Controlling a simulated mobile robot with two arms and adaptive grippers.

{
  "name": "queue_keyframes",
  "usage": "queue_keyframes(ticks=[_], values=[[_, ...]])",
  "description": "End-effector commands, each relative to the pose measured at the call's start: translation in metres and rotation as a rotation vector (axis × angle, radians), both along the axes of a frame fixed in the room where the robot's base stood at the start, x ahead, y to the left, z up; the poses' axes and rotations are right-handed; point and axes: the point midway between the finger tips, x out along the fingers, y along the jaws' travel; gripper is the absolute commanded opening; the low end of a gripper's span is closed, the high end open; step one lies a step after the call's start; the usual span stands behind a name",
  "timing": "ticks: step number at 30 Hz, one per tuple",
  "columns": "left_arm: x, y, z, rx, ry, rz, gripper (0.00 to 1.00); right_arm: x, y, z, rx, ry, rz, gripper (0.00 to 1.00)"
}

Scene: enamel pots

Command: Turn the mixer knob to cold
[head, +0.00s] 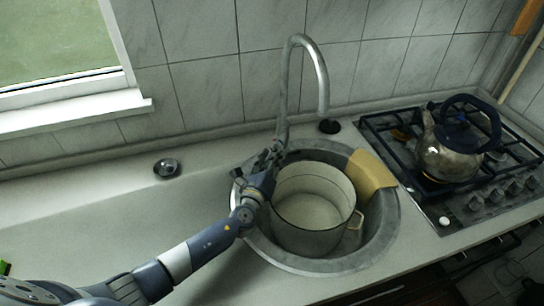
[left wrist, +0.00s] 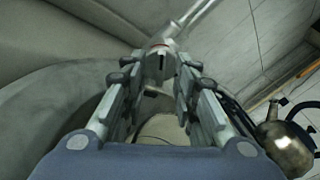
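The grey mixer tap (head: 318,75) rises behind the sink and its spout arches to the right. My left gripper (head: 274,152) is at the tap's base and covers the knob area in the head view. In the left wrist view, the mixer knob (left wrist: 161,47), grey with a red mark and a dark slot, shows just beyond and between the fingertips. The left gripper (left wrist: 158,64) is open there, its fingers apart on either side of the knob. I cannot tell whether they touch it. My right gripper is in neither view.
The round sink (head: 385,226) holds a large enamel pot (head: 312,238) right beside my left gripper. A tan board or cloth (head: 370,172) lies on the sink's right rim. A kettle (head: 450,152) stands on the hob (head: 398,135). The counter (head: 110,205) at left is mostly clear.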

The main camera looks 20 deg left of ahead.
Motion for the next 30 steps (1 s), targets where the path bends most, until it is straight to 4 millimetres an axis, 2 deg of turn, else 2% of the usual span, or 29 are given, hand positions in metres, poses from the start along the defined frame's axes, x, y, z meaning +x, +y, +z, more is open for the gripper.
queue_keyframes(ticks=[9, 10, 13, 14, 23, 30], values=[[0.0026, -0.0005, 0.0004, 0.0, -0.001, -0.001, 0.28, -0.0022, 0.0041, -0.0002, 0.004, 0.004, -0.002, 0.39], [0.0026, -0.0004, 0.0003, 0.0, -0.001, -0.001, 0.25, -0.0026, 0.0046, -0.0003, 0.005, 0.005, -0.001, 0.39], [0.0025, -0.0003, 0.0004, 0.0, -0.001, -0.001, 0.03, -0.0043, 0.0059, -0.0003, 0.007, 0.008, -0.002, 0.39], [0.0025, -0.0003, 0.0003, 0.0, -0.001, -0.001, 0.0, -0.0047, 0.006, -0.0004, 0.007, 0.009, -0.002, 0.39], [0.0024, -0.0001, 0.0003, 0.006, -0.001, -0.001, 0.0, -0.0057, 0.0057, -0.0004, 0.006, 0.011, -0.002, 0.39], [0.0024, 0.0, 0.0005, 0.08, 0.0, 0.0, 0.0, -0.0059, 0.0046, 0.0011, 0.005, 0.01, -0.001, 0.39]])
